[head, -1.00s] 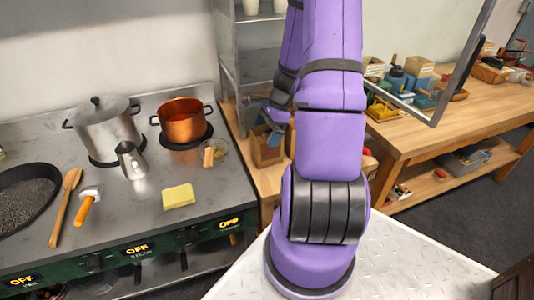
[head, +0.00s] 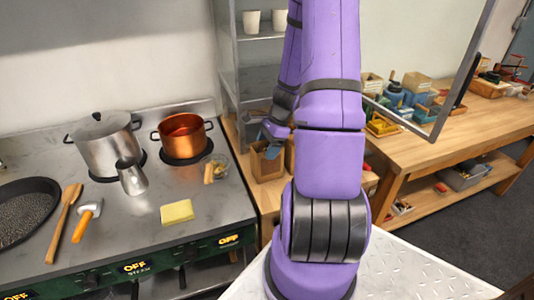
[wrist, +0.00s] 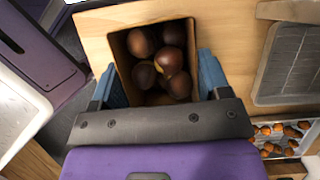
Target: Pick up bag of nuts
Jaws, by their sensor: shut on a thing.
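The bag of nuts is a brown paper bag (wrist: 122,62) with an open top, and several dark brown chestnuts (wrist: 165,62) show inside it in the wrist view. My gripper (wrist: 157,78) has one blue finger on either side of the bag and is shut on it. In the head view the bag (head: 266,164) stands upright on the wooden counter between the stove and the shelf, with my gripper (head: 273,133) at its top. My purple arm hides part of this area. I cannot tell whether the bag's base touches the counter.
A metal shelf rack (head: 250,75) with white cups stands close behind the bag. A tray of orange-brown pieces (wrist: 283,135) lies lower right in the wrist view.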

